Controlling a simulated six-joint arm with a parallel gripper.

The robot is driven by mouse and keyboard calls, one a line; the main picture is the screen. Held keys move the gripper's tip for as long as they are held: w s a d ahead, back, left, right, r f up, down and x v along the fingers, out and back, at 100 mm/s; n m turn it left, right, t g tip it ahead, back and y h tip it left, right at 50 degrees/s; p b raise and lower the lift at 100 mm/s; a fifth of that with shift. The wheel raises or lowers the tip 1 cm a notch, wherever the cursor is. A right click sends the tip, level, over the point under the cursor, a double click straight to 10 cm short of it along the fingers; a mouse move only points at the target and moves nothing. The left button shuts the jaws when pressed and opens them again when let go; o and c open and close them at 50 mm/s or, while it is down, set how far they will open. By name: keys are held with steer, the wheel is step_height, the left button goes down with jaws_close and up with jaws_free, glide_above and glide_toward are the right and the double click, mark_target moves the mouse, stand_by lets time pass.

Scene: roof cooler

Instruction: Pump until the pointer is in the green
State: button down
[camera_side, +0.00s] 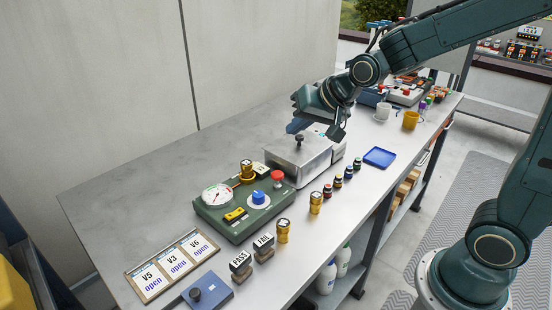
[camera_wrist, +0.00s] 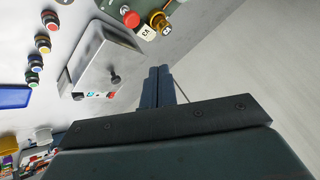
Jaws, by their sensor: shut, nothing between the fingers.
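A green box (camera_side: 232,223) stands on the bench and carries a round white gauge (camera_side: 217,195). The gauge's pointer and coloured zones are too small to read with certainty. On the box are a red mushroom-shaped button (camera_side: 277,176), a blue knob (camera_side: 258,197), a yellow part (camera_side: 235,215) and a brass fitting (camera_side: 247,170). The red button also shows at the top of the wrist view (camera_wrist: 130,18). My gripper (camera_side: 294,128) is shut and empty, above and behind the grey metal case, apart from the green box. Its closed fingers (camera_wrist: 158,72) show in the wrist view.
The grey metal case (camera_side: 300,160) with a black knob stands beside the green box. Small coloured caps (camera_side: 338,181), a blue tray (camera_side: 379,157), brass fittings (camera_side: 283,231), stamps (camera_side: 240,262) and a sign board (camera_side: 172,265) lie around. The bench's left rear is clear.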

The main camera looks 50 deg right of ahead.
steer(key=m, duration=0.2)
glide_above(281, 176)
steer(key=shift+w+f+t, duration=0.1)
steer(key=shift+f+t, duration=0.3)
steer(key=shift+f, duration=0.95)
steer(key=shift+f, duration=0.15)
steer(key=shift+f, duration=4.25)
